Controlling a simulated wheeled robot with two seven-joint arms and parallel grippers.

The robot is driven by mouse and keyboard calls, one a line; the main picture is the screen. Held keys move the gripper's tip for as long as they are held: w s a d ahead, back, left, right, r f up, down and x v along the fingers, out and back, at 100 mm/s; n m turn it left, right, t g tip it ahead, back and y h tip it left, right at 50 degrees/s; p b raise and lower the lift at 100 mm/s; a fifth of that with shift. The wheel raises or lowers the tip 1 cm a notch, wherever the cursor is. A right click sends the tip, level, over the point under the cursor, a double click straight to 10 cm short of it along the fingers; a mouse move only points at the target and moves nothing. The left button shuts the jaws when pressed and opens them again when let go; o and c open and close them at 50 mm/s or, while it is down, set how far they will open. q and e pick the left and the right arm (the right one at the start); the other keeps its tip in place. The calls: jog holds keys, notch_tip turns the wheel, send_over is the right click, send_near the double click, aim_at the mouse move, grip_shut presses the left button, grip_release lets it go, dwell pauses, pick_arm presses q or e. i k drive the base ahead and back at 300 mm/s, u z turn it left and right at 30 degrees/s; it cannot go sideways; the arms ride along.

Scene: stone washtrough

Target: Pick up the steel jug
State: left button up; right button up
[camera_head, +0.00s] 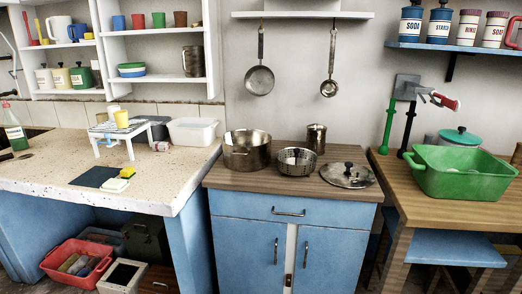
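Two upright steel vessels could be the jug. One is a tall steel vessel (193,61) on the lower right of the left wall shelf, beside the shelf's right side panel. The other is a smaller steel cylinder (317,138) at the back of the wooden-topped cabinet, behind the perforated steel pot. I cannot tell for certain which one is the jug. Neither of my grippers shows in the head view.
A large steel pot (247,150), a perforated pot (297,160) and a lid (347,175) share the cabinet top (250,182). A green basin (462,175) stands on the right table. A white rack (110,131) and white tub (193,131) stand on the left counter.

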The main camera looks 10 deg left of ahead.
aim_at(316, 133)
jog(key=z, duration=0.5)
jog(key=k, duration=0.6)
jog(key=z, duration=0.55)
jog(key=i, duration=1.65)
jog(key=u, duration=1.5)
jog(key=i, duration=0.85)
jog(key=u, duration=0.9)
